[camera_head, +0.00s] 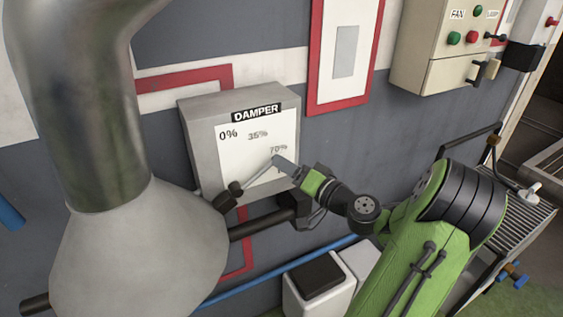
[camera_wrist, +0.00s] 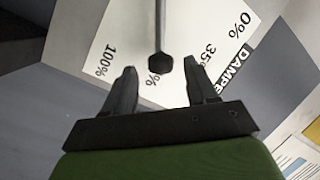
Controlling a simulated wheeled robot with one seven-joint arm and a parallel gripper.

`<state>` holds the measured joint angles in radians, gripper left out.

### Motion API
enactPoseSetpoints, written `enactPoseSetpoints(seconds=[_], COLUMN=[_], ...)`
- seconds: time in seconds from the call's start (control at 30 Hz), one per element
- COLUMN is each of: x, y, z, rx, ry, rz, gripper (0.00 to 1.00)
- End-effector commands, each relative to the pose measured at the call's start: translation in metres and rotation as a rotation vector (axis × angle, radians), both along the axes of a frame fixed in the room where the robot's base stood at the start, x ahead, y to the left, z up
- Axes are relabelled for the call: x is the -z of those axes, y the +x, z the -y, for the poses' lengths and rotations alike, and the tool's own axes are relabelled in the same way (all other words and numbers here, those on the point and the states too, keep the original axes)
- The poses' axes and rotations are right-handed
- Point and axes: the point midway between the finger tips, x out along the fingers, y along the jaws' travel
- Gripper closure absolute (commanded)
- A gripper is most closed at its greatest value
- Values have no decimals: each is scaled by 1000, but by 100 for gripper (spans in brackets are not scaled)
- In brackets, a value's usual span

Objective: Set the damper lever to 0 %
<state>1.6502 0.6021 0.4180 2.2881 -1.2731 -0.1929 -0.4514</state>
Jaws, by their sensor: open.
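The damper box (camera_head: 190,140) is on the wall, left of centre in the head view, with a white scale plate (camera_head: 232,150). The plate reads 0%, 35% and 70% there; the wrist view also shows 100%. The damper lever (camera_head: 254,176) is a thin grey rod pointing up and right toward the 70% mark. In the wrist view the lever (camera_wrist: 158,28) ends in a dark knob that partly covers a mark between 35% and 100%. My gripper (camera_head: 283,164) is open at the lever's outer end. In the wrist view the knob appears between its fingertips (camera_wrist: 160,68); contact cannot be told.
A large grey metal duct hood (camera_head: 140,245) stands close on the left. A dark pipe (camera_head: 262,227) runs below the box. A fan control box (camera_head: 435,50) is on the wall at upper right. A white bin (camera_head: 312,300) with a dark lid stands below.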

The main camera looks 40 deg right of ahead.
Motion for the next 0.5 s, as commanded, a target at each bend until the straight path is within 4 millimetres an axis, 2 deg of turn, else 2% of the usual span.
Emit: enactPoseSetpoints(seconds=[0.1,0.2,0.43,0.47,0.5], x=[-1,0,0,0,0], y=[19,26,27,27,27], z=[-1,0,0,0,0], rx=[-4,0,1,1,1], ry=[0,0,0,0,0], rz=[-1,0,-1,-1,-1], gripper=[43,43,43,44,50])
